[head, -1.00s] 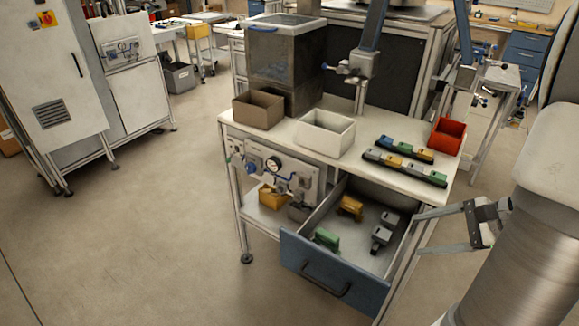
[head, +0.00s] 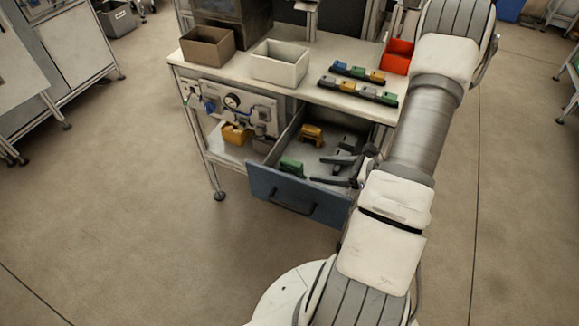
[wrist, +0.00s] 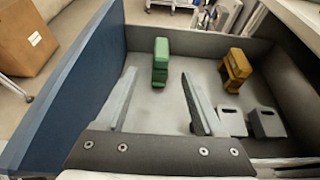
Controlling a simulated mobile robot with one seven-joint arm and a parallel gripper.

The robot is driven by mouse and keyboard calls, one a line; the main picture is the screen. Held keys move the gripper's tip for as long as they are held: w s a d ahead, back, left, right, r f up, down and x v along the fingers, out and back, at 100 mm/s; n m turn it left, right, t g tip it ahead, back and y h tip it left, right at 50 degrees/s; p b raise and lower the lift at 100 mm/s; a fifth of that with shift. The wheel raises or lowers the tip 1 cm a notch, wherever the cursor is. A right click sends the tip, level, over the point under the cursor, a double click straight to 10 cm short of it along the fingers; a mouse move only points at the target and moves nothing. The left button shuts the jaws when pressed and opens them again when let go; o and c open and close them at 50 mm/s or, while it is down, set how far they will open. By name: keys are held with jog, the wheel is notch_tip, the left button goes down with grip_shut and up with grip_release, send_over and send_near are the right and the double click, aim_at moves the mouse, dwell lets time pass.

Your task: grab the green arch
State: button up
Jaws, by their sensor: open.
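The green arch (head: 291,168) lies in the open drawer, near its front panel in the head view. In the wrist view the green arch (wrist: 160,62) is ahead of my gripper (wrist: 158,74), centred between the two finger directions and just beyond the tips. My gripper (head: 328,170) is open and empty, over the drawer to the right of the green arch in the head view. The fingers look apart from the arch.
The blue-fronted drawer (head: 263,187) has walls on all sides. A yellow arch (wrist: 236,66) and grey blocks (wrist: 232,121) lie to the right. The worktop above carries a brown bin (head: 207,49), a white bin (head: 280,66), a red bin (head: 397,57) and racks of coloured pieces (head: 357,91).

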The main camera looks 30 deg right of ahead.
aim_at(283, 166)
jog(key=x, duration=1.3)
jog(key=shift+w+f, duration=0.15)
jog(key=shift+f, duration=0.15)
grip_shut()
